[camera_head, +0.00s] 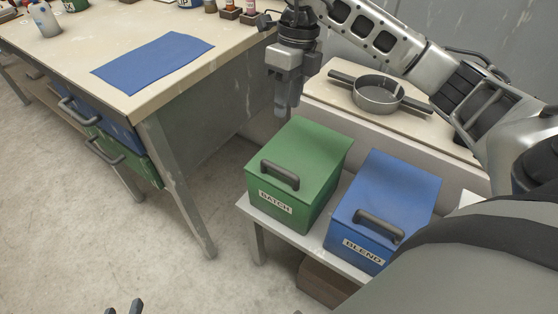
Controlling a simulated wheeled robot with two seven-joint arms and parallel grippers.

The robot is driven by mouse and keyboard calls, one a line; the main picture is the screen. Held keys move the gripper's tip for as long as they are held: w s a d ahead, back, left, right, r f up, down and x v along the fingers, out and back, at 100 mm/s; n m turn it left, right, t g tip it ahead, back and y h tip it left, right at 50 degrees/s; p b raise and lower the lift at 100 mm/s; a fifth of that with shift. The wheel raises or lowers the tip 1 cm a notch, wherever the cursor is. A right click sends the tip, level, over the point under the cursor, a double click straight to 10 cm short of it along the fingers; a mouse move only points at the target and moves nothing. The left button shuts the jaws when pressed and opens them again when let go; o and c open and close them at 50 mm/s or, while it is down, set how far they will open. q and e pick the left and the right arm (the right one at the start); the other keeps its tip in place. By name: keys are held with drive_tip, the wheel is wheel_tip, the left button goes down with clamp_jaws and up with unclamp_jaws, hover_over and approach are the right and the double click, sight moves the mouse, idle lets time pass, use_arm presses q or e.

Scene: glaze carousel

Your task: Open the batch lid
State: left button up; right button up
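The green batch box (318,208) stands on a low bench, with a white label reading BATCH on its front. Its green lid (310,150) is down, and a dark bar handle (280,174) sits near the lid's front edge. My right gripper (287,106) reaches in from the right and points down, above and behind the box's back left corner, apart from the handle. Its fingers are seen nearly edge-on, so their gap is unclear. My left gripper (125,307) shows only as two separated dark fingertips at the bottom edge, far from the box.
A blue box (394,194) labelled BLEND, also lidded, stands just right of the batch box. Behind them a round metal sieve (378,96) lies on a shelf. A worktable with a blue mat (153,61) and drawers (95,125) is at left. The floor between is clear.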

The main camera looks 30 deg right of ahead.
sight(278, 167)
drive_tip(key=a+f, duration=0.1)
drive_tip(key=f, duration=0.4)
drive_tip(key=a+f, duration=0.1)
drive_tip(key=f, duration=0.4)
drive_tip(key=s+a+f, duration=0.1)
drive_tip(key=f, duration=0.4)
drive_tip(key=shift+s+b, duration=0.1)
drive_tip(key=shift+b, duration=0.3)
clamp_jaws()
